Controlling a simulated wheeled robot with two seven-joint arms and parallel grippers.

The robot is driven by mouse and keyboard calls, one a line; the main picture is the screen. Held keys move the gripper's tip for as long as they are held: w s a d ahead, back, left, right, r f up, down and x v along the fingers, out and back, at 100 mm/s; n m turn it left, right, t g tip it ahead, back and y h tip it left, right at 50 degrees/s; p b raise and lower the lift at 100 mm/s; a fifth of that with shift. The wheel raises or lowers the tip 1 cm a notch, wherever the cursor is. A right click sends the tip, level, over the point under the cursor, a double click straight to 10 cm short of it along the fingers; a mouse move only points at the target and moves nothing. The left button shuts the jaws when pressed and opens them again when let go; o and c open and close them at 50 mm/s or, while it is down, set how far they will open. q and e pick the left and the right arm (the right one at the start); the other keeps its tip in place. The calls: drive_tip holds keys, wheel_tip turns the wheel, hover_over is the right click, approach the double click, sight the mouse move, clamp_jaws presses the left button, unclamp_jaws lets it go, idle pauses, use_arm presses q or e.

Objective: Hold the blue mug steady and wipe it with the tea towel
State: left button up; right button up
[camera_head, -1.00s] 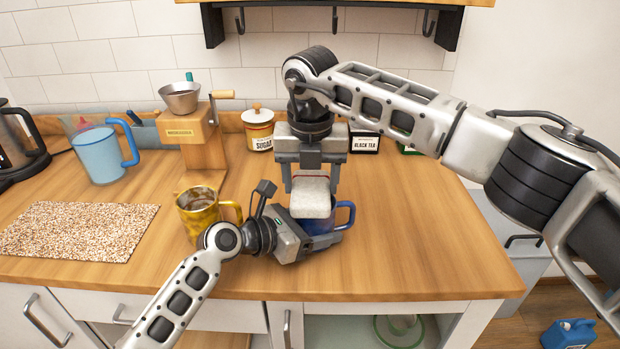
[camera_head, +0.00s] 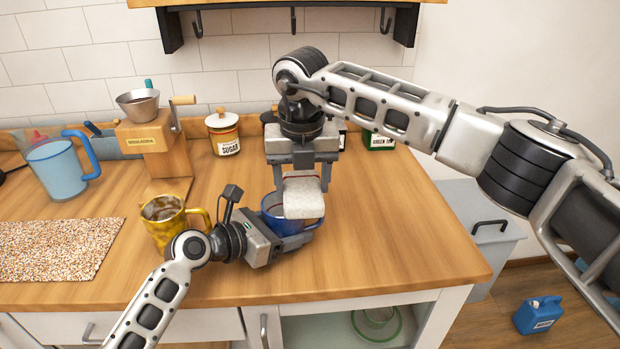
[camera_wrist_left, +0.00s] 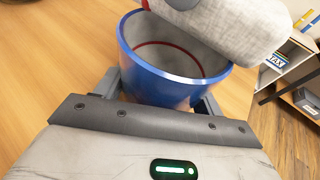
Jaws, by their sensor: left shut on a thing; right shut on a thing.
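The blue mug (camera_head: 288,223) stands upright on the wooden counter, partly hidden by the towel and my left gripper. My left gripper (camera_head: 281,236) comes from the left and is shut on the mug. In the left wrist view its fingers sit on either side of the mug (camera_wrist_left: 172,78), whose grey inside and red line show. The tea towel (camera_head: 304,196) is a folded, whitish cloth. My right gripper (camera_head: 303,172) points down from above and is shut on the towel, which hangs at the mug's rim. The towel (camera_wrist_left: 232,28) covers part of the mug's opening in the left wrist view.
A yellow mug (camera_head: 168,222) stands just left of my left gripper. Behind are a wooden grinder (camera_head: 150,140), a sugar jar (camera_head: 224,135) and a green tea box (camera_head: 379,142). The counter right is clear.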

drive_tip(key=shift+a, duration=2.8)
drive_tip(key=shift+d, duration=3.7)
drive_tip(key=shift+a, duration=3.85)
wheel_tip(320, 180, up, 8)
drive_tip(key=shift+d, duration=0.15)
use_arm(q)
drive_tip(key=o, duration=0.9)
drive_tip(key=shift+c, duration=0.2)
drive_tip(key=shift+a, duration=0.1)
drive_tip(key=v, duration=1.2)
